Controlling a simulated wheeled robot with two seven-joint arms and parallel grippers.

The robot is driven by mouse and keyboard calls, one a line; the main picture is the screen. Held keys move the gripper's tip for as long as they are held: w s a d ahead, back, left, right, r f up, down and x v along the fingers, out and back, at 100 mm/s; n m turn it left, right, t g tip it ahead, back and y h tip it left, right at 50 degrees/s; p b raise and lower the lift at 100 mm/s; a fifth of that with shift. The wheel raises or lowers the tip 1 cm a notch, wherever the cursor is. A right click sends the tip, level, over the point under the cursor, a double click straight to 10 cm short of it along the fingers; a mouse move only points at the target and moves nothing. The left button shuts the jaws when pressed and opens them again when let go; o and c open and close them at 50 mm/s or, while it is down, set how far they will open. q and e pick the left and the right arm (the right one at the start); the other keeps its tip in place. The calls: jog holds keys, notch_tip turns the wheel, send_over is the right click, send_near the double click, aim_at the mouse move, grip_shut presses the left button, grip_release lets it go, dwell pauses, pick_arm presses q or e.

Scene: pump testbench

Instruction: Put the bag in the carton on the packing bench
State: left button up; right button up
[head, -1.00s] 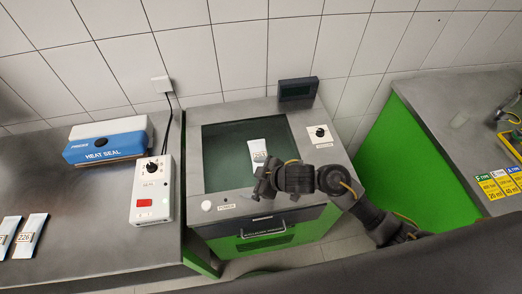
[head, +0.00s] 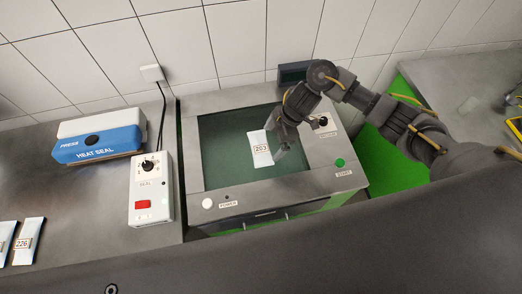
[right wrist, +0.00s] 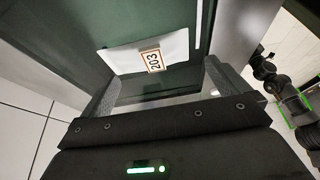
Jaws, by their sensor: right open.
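The white bag labelled 203 (head: 260,148) lies flat on the dark green floor of the chamber in the middle machine. My right gripper (head: 279,153) is just right of the bag, pointing down over the chamber. In the right wrist view the bag (right wrist: 150,52) shows beyond and between the two spread fingers of the gripper (right wrist: 160,84), which is open and empty. I cannot tell how high the fingers are above the bag. My left gripper is not in view. No carton shows in these frames.
A blue and white heat sealer (head: 97,143) and a white seal control box (head: 151,190) stand on the left bench. Bags, one labelled 226 (head: 27,242), lie at its front left. The machine has a power button (head: 208,203), a green start button (head: 340,162) and a dark display (head: 292,73).

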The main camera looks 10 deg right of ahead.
aim_at(262, 151)
jog(key=shift+a+f, duration=0.25)
jog(key=shift+f, duration=0.3)
jog(key=shift+a+f, duration=0.2)
jog(key=shift+f, duration=0.2)
jog(key=shift+a+f, duration=0.2)
jog(key=p+x, duration=0.1)
jog(key=x, duration=0.2)
jog(key=shift+w+a+f+p, duration=0.15)
jog(key=shift+w+a+p, duration=0.05)
jog(key=shift+p, duration=0.15)
jog(key=shift+a+f, duration=0.25)
jog(key=shift+f, duration=0.3)
jog(key=c, duration=1)
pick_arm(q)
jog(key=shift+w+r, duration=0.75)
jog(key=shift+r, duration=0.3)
pick_arm(e)
jog(key=shift+r, duration=0.1)
